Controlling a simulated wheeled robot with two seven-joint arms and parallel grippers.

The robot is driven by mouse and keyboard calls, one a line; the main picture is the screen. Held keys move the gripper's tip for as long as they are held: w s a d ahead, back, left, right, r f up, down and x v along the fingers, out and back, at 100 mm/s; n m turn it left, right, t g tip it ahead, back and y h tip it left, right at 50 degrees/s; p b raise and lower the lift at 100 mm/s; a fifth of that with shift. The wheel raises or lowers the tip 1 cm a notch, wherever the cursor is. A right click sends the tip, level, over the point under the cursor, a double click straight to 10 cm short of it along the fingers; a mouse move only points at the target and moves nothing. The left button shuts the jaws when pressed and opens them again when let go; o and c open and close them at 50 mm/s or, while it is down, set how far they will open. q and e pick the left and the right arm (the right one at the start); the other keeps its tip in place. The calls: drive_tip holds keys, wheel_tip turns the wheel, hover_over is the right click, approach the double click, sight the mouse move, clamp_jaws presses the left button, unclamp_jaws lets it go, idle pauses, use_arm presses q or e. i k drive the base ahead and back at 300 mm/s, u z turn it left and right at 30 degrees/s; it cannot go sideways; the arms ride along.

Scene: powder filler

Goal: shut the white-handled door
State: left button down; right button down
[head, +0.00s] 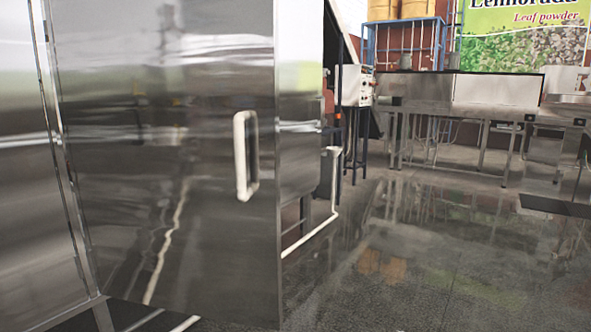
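The white-handled door (150,200) is a tall, shiny steel panel that fills the left half of the head view. Its white upright handle (241,155) is near the panel's right edge. A dark seam runs down the panel's left side, beside another steel panel (25,200). I cannot tell from this view how far the door stands from its frame. Neither of my grippers shows, and nothing touches the handle.
A narrow steel side (299,110) and a low white pipe (318,228) are just right of the door. Steel benches (490,90), a control box (356,86) and a green leaf-powder banner (530,35) are farther back.

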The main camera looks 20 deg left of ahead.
sight(169, 110)
drive_tip(key=u, duration=0.1)
drive_tip(key=i, duration=1.1)
drive_tip(key=u, duration=0.55)
